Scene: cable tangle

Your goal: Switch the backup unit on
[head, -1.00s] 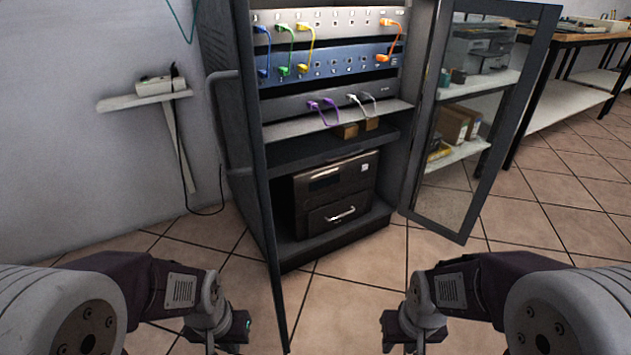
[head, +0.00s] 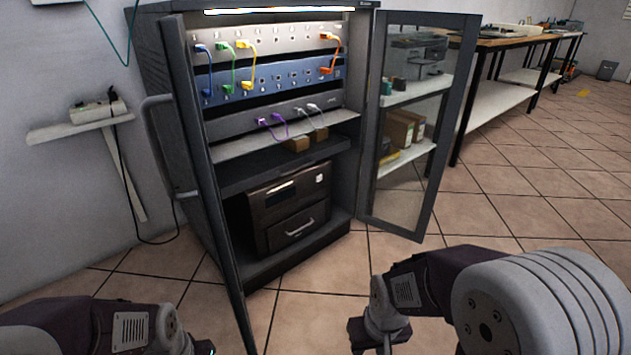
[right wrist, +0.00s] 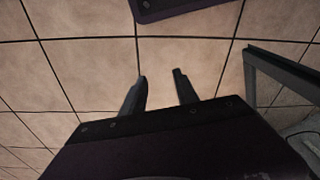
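The dark box in the bottom of the open cabinet looks like the backup unit (head: 290,207). Its front has a small display strip, a small pale square at the upper right and a silver handle (head: 300,228) low down. No lit indicator can be made out on it. My right gripper (right wrist: 160,90) is open and empty above the tiled floor, its two fingers apart. In the head view it hangs low, in front of the cabinet and apart from it. My left gripper is mostly cut off at the bottom edge of the head view (head: 203,349), so its fingers are hidden.
The cabinet (head: 178,150) has its left door (head: 213,220) and glass right door (head: 405,190) swung open. Colored cables plug into panels above the box. A wall shelf (head: 75,128) holds a power strip. A workbench (head: 500,40) stands at right. Floor before the cabinet is clear.

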